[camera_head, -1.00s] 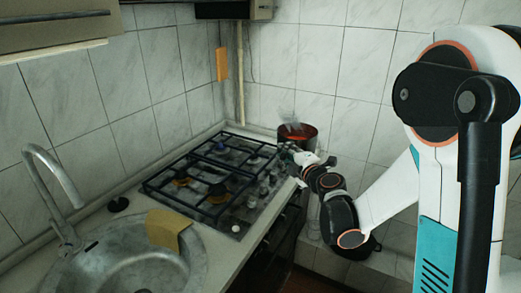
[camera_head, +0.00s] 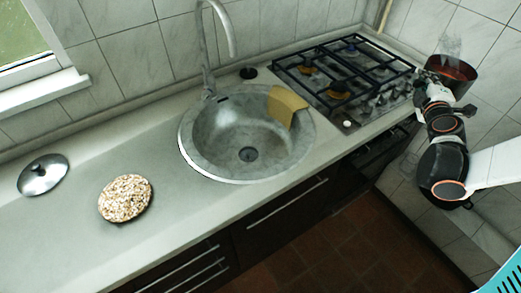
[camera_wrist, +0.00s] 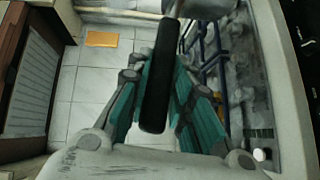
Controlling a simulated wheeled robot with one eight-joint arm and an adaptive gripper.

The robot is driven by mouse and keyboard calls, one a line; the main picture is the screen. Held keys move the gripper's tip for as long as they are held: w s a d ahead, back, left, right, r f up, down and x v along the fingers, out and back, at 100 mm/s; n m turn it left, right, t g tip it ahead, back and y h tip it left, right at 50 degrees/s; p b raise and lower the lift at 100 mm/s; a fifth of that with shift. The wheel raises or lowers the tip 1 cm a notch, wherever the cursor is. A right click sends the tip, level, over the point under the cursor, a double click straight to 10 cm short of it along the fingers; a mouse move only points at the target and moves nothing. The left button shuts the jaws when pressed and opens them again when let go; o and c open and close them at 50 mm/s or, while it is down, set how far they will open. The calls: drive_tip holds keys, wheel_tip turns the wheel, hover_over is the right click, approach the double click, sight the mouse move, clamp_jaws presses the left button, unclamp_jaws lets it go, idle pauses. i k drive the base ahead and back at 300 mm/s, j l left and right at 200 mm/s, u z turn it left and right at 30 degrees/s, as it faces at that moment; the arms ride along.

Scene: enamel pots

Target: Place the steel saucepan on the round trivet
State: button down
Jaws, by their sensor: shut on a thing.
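The steel saucepan (camera_head: 452,72) is at the upper right of the head view, beyond the stove's right end. It has reddish contents and steam above it, and it looks roughly upright. My gripper (camera_head: 426,86) is shut on its black handle (camera_wrist: 160,78), which runs between the teal fingers in the wrist view. Only a grey part of the pan (camera_wrist: 207,8) shows at the top of that view. The round trivet (camera_head: 125,198), speckled brown and white, lies bare on the counter at the left, well apart from the pan.
A shiny metal lid (camera_head: 42,175) lies left of the trivet. A round sink (camera_head: 222,150) with a yellow cloth (camera_head: 287,105) on its rim and a tall faucet (camera_head: 207,50) lie between trivet and gas stove (camera_head: 345,75). The counter around the trivet is clear.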

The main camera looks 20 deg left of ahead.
sight(107, 220)
drive_tip(key=k+j+u, duration=0.1)
drive_tip(key=k+j, duration=0.2)
drive_tip(key=k+j+u, duration=0.15)
drive_tip(key=k+j, duration=0.15)
drive_tip(key=k+j+u, duration=0.1)
drive_tip(key=k+j, duration=0.15)
drive_tip(key=j, duration=0.15)
drive_tip(key=k+j+u, duration=0.15)
drive_tip(key=k+j, duration=0.15)
drive_tip(key=k+j+u, duration=0.1)
drive_tip(key=j, duration=0.4)
drive_tip(key=k+j+u, duration=0.15)
drive_tip(key=k+j, duration=0.2)
drive_tip(key=k+j+u, duration=0.1)
drive_tip(key=j, duration=0.45)
drive_tip(key=k+j+u, duration=0.1)
drive_tip(key=k+j, duration=0.2)
drive_tip(key=j, duration=0.2)
